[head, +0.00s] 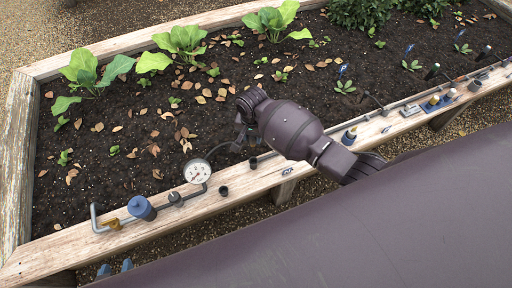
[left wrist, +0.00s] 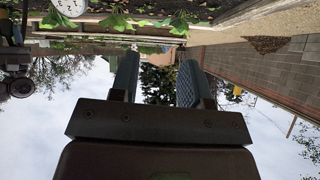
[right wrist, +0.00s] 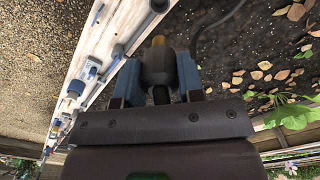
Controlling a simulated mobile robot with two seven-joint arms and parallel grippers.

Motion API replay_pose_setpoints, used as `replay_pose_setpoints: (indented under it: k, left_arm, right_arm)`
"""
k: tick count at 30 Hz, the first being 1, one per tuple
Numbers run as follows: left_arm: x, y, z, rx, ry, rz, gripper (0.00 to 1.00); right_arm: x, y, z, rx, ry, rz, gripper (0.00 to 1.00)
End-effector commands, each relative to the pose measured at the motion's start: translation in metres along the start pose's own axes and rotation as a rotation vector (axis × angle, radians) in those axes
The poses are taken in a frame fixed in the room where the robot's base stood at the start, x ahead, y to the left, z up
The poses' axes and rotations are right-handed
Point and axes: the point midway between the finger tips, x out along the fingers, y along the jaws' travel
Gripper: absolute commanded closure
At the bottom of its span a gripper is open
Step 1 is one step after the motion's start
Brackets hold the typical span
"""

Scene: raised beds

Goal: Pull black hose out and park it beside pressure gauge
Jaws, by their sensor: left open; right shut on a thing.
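The white-faced pressure gauge (head: 197,171) stands on a grey pipe on the bed's front wooden rail; its dial also shows at the top left of the left wrist view (left wrist: 70,5). My right gripper (head: 240,140) is over the soil just behind the rail, right of the gauge, partly hidden by its own arm. In the right wrist view it is shut on the dark, brass-collared end of the black hose (right wrist: 158,68). The hose (right wrist: 222,22) curves over the soil behind it. My left gripper (head: 115,267) is open and empty, below the rail's front side.
A blue valve (head: 142,208) sits on the pipe left of the gauge. Two short black stubs (head: 223,190) (head: 253,163) stand on the rail right of the gauge. More blue and yellow fittings (head: 436,101) line the rail further right. Leafy plants (head: 90,75) grow in the bed.

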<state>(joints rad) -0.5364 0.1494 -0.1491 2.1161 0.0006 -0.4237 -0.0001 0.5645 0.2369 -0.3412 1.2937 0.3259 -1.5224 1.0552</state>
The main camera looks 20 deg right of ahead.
Motion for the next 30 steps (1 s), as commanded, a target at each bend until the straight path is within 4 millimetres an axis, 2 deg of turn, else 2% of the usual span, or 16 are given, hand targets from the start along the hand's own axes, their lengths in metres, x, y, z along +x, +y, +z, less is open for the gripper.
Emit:
replay_pose_setpoints:
  k: [1,3,9,15,30]
  left_arm:
    - [-0.004,-0.001,-0.007,-0.004,0.008,-0.003,0.57]
    - [-0.007,-0.001,-0.007,-0.007,0.007,-0.005,0.57]
    - [-0.011,-0.002,-0.011,-0.009,0.012,-0.008,0.57]
    - [-0.011,-0.003,-0.011,-0.007,0.011,-0.009,0.57]
    - [-0.018,-0.008,-0.033,0.004,0.045,-0.011,0.57]
  right_arm:
    - [-0.019,-0.002,-0.002,0.0,0.007,-0.007,0.89]
    - [-0.031,-0.001,-0.001,0.0,0.006,-0.006,0.89]
    - [-0.053,0.0,-0.001,0.001,0.002,-0.002,0.89]
    - [-0.062,0.0,0.0,0.001,0.0,0.0,0.89]
    - [-0.075,0.0,0.0,0.001,0.0,0.0,0.89]
